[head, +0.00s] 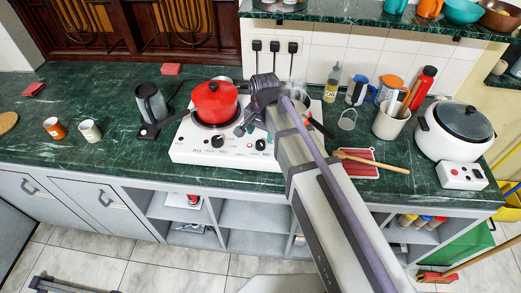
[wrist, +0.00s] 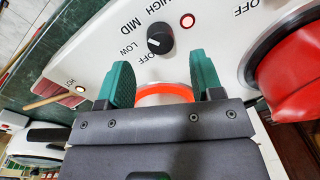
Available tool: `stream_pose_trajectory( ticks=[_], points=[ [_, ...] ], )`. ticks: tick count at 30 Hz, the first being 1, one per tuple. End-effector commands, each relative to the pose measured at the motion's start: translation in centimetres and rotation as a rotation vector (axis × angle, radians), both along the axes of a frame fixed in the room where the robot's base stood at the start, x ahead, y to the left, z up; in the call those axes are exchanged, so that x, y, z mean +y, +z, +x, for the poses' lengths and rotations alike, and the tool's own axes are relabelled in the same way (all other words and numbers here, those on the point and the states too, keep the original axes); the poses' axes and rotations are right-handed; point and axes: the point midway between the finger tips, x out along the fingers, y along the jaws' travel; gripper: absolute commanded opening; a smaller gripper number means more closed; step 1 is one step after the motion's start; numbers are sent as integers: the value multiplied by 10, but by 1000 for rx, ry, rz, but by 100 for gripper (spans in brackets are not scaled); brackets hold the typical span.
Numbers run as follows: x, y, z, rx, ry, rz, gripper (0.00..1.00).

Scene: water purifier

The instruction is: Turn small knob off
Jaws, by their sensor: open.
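The small knob (wrist: 160,42) is the black dial on the front of the white cooktop (head: 190,152); in the head view it is the right one (head: 261,144). OFF, LOW, MID and HIGH labels surround it. Its white mark seems to face LOW, though it is small to read. A red lamp (wrist: 187,20) beside it is lit. My gripper (wrist: 159,64) is open, with teal fingers apart and nothing between them. The knob lies just beyond the fingertips, not touched. A glowing orange ring (wrist: 165,93) shows between the fingers. In the head view my arm hides much of the right burner.
A red pot (head: 214,101) stands on the left burner, beside my gripper. The left knob (head: 217,141) is below it.

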Motion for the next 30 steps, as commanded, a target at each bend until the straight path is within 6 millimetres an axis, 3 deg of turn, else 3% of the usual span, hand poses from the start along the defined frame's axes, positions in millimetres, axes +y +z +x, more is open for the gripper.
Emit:
stream_pose_trajectory(
  ticks=[1, 5, 15, 30],
  points=[
    [1, -26, 0, 0, 0, 0, 60],
    [2, -48, 1, 0, 0, 0, 60],
    [2, -50, 1, 0, 0, 0, 60],
    [2, -50, 1, 0, 1, 0, 13]
  ],
)
